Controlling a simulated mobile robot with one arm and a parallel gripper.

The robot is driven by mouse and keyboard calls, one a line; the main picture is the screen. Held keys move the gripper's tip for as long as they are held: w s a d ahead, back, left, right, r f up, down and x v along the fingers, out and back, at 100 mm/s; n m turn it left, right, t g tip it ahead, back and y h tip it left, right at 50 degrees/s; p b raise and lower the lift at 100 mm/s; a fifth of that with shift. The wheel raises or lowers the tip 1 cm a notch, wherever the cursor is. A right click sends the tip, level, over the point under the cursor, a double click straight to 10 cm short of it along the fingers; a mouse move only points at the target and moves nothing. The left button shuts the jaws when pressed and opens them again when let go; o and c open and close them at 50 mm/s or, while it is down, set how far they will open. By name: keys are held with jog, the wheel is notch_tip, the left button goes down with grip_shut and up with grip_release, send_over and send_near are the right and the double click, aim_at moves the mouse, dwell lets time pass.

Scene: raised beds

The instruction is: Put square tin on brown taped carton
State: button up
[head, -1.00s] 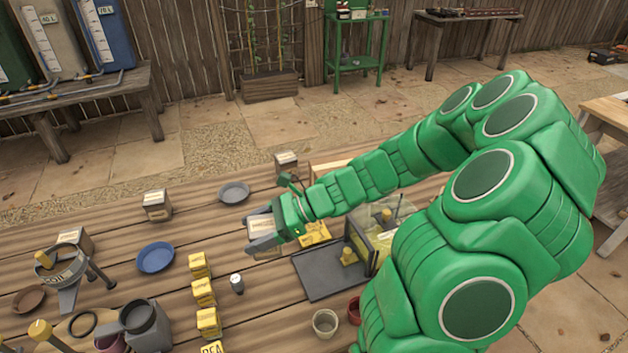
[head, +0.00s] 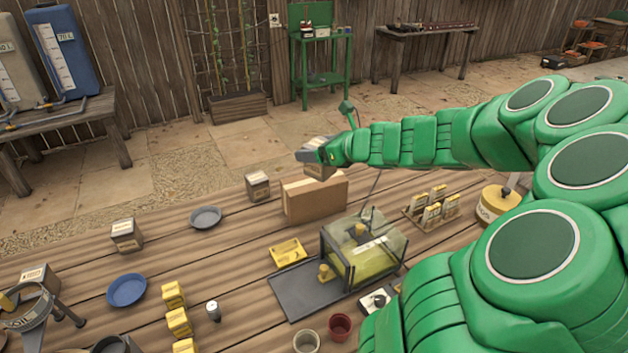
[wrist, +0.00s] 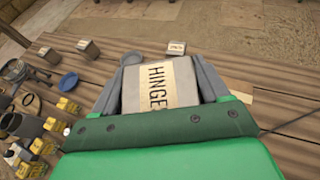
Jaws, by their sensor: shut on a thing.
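A square grey tin (wrist: 160,88) with a cream label reading "HINGE…" sits between the jaws of my gripper (wrist: 158,75), which is shut on it. In the head view my gripper (head: 308,155) is above and behind the brown carton (head: 315,202), with part of the tin (head: 320,172) showing below the fingers. The carton stands upright on the wooden deck. The fingers hide part of the tin, and I cannot tell whether it touches the carton. In the wrist view only a tan edge shows right of the gripper.
Another labelled tin (head: 258,186) stands just left of the carton. A clear-sided box (head: 365,250) on a dark tray (head: 300,290) stands in front. A grey dish (head: 205,217) and blue dish (head: 127,290) lie left. Seed packets (head: 435,208) stand in a rack at right.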

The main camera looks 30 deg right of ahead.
jog(key=shift+w+d+r, duration=0.1)
jog(key=shift+d, duration=0.25)
jog(key=shift+w+d, duration=0.2)
jog(key=shift+w, duration=0.1)
jog(key=w+d+f, duration=0.1)
jog(key=w+f, duration=0.2)
jog(key=w, duration=0.1)
jog(key=w+d+f, duration=0.2)
jog(key=w+f, duration=0.1)
jog(key=w, duration=0.1)
jog(key=w+d+f, duration=0.1)
jog(key=w+f, duration=0.3)
jog(key=shift+w+d, duration=0.15)
jog(key=shift+w, duration=0.1)
jog(key=shift+f, duration=1.4)
jog(key=shift+f, duration=0.1)
jog(key=o, duration=1.3)
jog(key=shift+c, duration=0.2)
